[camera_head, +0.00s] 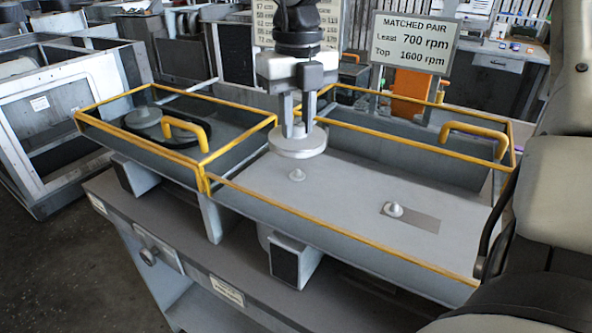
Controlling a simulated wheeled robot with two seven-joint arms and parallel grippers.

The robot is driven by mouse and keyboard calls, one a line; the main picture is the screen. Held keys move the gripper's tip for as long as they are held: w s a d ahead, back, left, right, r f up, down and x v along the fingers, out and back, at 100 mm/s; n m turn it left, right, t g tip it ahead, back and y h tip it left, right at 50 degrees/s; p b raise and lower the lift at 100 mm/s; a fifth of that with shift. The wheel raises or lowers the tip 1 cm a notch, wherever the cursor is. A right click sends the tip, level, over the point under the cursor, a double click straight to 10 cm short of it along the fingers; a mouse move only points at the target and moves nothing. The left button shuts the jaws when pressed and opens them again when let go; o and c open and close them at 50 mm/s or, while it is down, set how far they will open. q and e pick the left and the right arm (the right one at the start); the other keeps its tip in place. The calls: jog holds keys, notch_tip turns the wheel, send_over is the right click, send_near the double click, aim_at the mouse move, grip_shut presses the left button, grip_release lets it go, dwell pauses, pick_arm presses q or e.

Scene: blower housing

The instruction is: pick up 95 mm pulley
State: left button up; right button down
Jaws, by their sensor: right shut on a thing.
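My right gripper (298,128) hangs down at the middle of the camera_head view. Its fingers are shut on a pale grey round pulley (297,145), which it holds level above the floor of the right-hand housing bay. No size mark can be read on the pulley, so I cannot tell its diameter. A small shaft stub (297,175) stands on the bay floor below the pulley, apart from it. My left gripper is not in view.
The housing (330,245) has yellow rails. A second stub (394,209) stands at a dark slot plate. The left bay holds a grey pulley (144,117) with a black belt. Yellow handles (475,132) rise at the rails. A sign (412,42) reads "MATCHED PAIR", 700 and 1600 rpm.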

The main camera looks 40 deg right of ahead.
aim_at(299, 148)
jog(key=s+a, duration=0.1)
jog(key=s+a+b, duration=0.1)
jog(key=s, duration=0.1)
jog(key=shift+s+a+r, duration=0.15)
jog(key=shift+a+r, duration=0.2)
jog(key=shift+r, duration=0.05)
jog(key=shift+s+a+r+b, duration=0.3)
jog(key=shift+s+a, duration=0.4)
jog(key=shift+s, duration=0.15)
jog(key=shift+s+a+r+b, duration=0.25)
jog(key=shift+s+a+b, duration=0.05)
jog(key=shift+s+a, duration=0.45)
